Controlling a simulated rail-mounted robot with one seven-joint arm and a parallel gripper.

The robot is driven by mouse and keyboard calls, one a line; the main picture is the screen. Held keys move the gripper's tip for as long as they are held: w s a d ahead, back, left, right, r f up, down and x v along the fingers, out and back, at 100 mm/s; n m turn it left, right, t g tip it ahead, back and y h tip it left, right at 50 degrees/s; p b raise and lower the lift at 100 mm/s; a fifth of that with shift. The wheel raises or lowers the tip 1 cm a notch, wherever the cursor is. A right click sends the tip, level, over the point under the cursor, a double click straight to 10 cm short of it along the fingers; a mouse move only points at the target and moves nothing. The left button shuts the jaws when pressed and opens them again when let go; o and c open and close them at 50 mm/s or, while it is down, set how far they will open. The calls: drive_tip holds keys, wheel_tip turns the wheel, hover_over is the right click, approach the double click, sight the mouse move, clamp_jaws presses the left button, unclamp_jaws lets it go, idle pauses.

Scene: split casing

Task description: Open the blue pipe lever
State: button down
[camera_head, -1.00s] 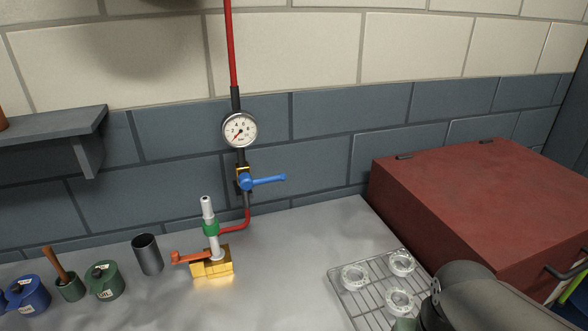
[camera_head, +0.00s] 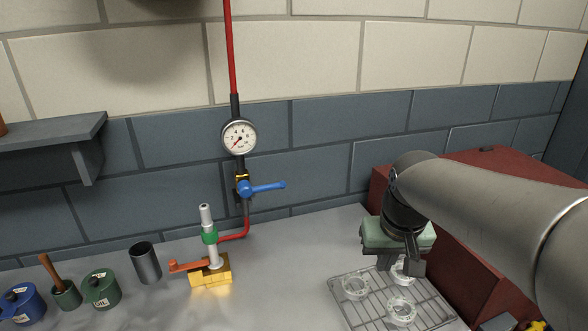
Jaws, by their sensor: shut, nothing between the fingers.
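The blue pipe lever (camera_head: 264,187) sits on a valve in the vertical pipe on the wall, just below the round gauge (camera_head: 239,137). Its handle points to the right, roughly horizontal and across the pipe. My gripper (camera_head: 400,268) is at the right, above the wire rack, well to the right of the lever and lower in the picture. It points down, is shut and holds nothing. My arm comes in from the right edge. Nothing hides the lever.
A wire rack (camera_head: 432,309) with clear rings (camera_head: 401,309) lies under my gripper. A red box (camera_head: 497,165) stands behind my arm. A brass fixture (camera_head: 210,272) with an orange lever (camera_head: 188,266) stands below the valve. The grey shelf (camera_head: 50,130) is at left. The bench between fixture and rack is clear.

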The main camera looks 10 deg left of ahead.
drive_tip(key=w+a+r+n+t+y, duration=0.1)
drive_tip(key=w+a+r, duration=0.3)
drive_tip(key=w+a, duration=0.2)
drive_tip(key=w+a+r+n+t+y+b, duration=0.1)
drive_tip(key=w+a+r, duration=0.3)
drive_tip(key=w+a, duration=0.3)
drive_tip(key=w+a+r+n+t+b, duration=0.1)
drive_tip(key=w+a+r, duration=0.4)
drive_tip(key=a, duration=0.6)
drive_tip(key=shift+w+a+n+y, duration=0.35)
drive_tip(key=shift+w+n+y, duration=0.05)
drive_tip(key=shift+w, duration=0.75)
drive_tip(key=p, duration=0.2)
hover_over(272, 188)
drive_tip(key=f, duration=0.8)
drive_tip(key=shift+w+a+f, duration=0.2)
drive_tip(key=shift+w+f, duration=0.05)
drive_tip(key=shift+w, duration=0.1)
drive_tip(key=shift+s+d+f+b, duration=0.1)
drive_tip(key=shift+s+f+b, duration=0.1)
drive_tip(key=shift+f, duration=0.4)
drive_tip(key=shift+s+d+f+b, duration=0.1)
drive_tip(key=shift+s+f+b, duration=0.05)
drive_tip(key=shift+f, duration=0.4)
drive_tip(key=shift+s+f, duration=0.1)
drive_tip(key=shift+f, duration=0.55)
drive_tip(key=shift+f, duration=0.15)
